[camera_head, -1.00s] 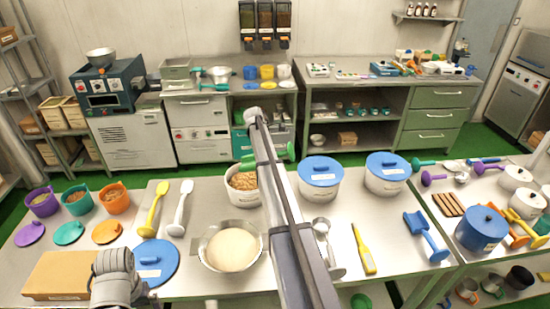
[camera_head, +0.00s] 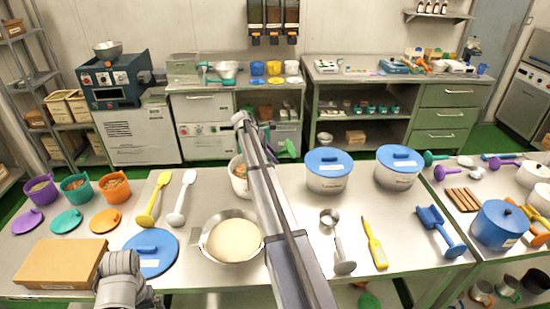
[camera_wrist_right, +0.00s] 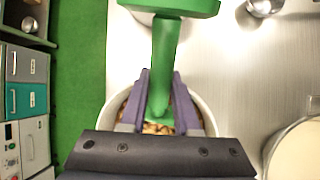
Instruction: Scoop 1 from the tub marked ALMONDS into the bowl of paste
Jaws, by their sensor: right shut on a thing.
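My right gripper (camera_wrist_right: 162,78) is shut on the handle of a green scoop (camera_wrist_right: 165,50). The scoop's wider end is at the top edge of the right wrist view, and its bowl is not clearly seen. An open white tub of brown pieces (camera_wrist_right: 205,112) lies below the gripper, partly hidden by it. In the head view this tub (camera_head: 238,186) is partly behind my right arm, and I cannot read its label. The green scoop (camera_head: 287,148) shows just right of that arm. The metal bowl of pale paste (camera_head: 232,238) stands in front of the tub. My left gripper is out of view.
Two lidded white tubs (camera_head: 327,180) stand right of my arm. A metal scoop (camera_head: 338,240) and a yellow tool (camera_head: 375,243) lie in front. A blue lid (camera_head: 151,253), a cardboard box (camera_head: 60,264) and two spatulas (camera_head: 181,197) lie left of the bowl.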

